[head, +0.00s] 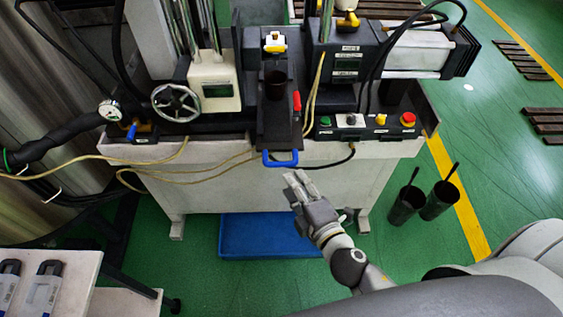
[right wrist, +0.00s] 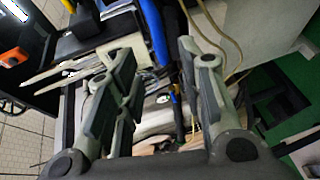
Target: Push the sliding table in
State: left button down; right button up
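The sliding table (head: 267,132) is a dark slab sticking out from the middle of the machine toward me. A blue handle (head: 281,160) is at its near end, and a red grip (head: 296,101) is at its side. A dark cup (head: 275,84) stands on it. My right gripper (head: 296,184) is just below the handle in the head view, apparently apart from it. In the right wrist view, my right gripper's fingers (right wrist: 155,62) are spread with nothing held between them. The blue handle (right wrist: 155,32) shows beyond the fingertips there. My left gripper is not in view.
A bench (head: 390,148) carries the machine, with a button box (head: 366,122) on the right and a handwheel (head: 175,102) on the left. Yellow cables hang along the front. A blue mat (head: 262,237) lies below. Two dark containers (head: 407,203) stand on the floor at right.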

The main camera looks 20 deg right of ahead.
aim_at(281, 162)
jog(key=p+x, duration=0.2)
jog(key=x, duration=0.7)
grip_shut()
